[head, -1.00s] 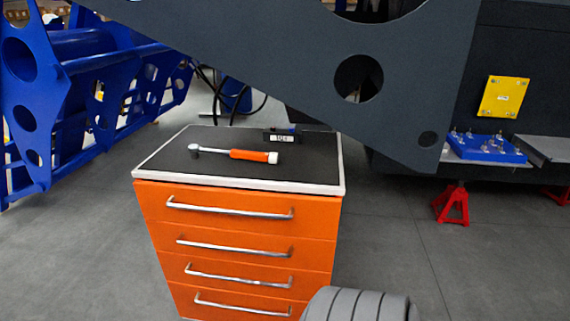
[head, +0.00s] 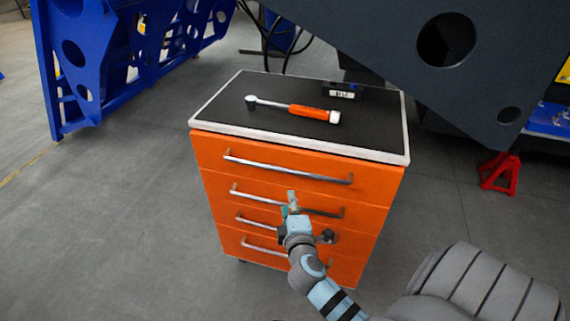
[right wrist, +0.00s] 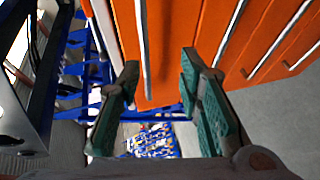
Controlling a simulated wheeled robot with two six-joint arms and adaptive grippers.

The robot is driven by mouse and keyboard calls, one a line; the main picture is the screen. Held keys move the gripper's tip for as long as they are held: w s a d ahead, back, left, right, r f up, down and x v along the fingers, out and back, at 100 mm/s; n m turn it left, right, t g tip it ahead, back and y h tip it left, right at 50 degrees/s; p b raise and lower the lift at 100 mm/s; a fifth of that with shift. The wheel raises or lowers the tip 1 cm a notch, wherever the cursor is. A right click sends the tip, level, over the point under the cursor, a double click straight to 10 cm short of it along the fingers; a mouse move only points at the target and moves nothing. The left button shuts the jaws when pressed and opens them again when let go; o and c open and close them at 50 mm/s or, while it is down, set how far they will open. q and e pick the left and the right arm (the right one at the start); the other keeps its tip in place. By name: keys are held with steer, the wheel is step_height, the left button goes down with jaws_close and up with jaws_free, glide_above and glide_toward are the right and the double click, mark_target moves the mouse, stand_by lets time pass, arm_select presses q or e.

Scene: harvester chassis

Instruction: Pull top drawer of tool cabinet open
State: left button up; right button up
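The tool cabinet (head: 202,165) is orange with a black, white-rimmed top and several shut drawers with silver bar handles. The top drawer (head: 270,172) is closed, its handle (head: 290,170) running along its front. My right gripper (head: 291,203) is in front of the cabinet, over the second drawer's handle in the head view and below the top handle. In the right wrist view the right gripper (right wrist: 158,85) is open and empty, its green-padded fingers apart. The top handle (right wrist: 143,50) appears ahead, in line with the gap between them. My left gripper is out of view.
A torque wrench (head: 295,109) with an orange grip and a small black box (head: 342,90) lie on the cabinet top. A dark chassis plate (head: 480,75) overhangs at right. A blue frame (head: 110,50) stands at left. The floor left of the cabinet is clear.

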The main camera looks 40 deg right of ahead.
mark_target(285, 170)
steer(key=shift+h, duration=0.3)
steer(key=x, duration=0.4)
steer(key=r+b+x, duration=0.1)
steer(key=x, duration=0.4)
steer(key=r+b+x, duration=0.1)
steer(key=x, duration=0.3)
steer(key=shift+w+d, duration=0.2)
steer(key=shift+w, duration=0.3)
steer(key=shift+w+d, duration=0.25)
steer(key=shift+w, duration=0.05)
steer(key=shift+t, duration=0.3)
jaws_close()
steer(key=shift+a, duration=0.15)
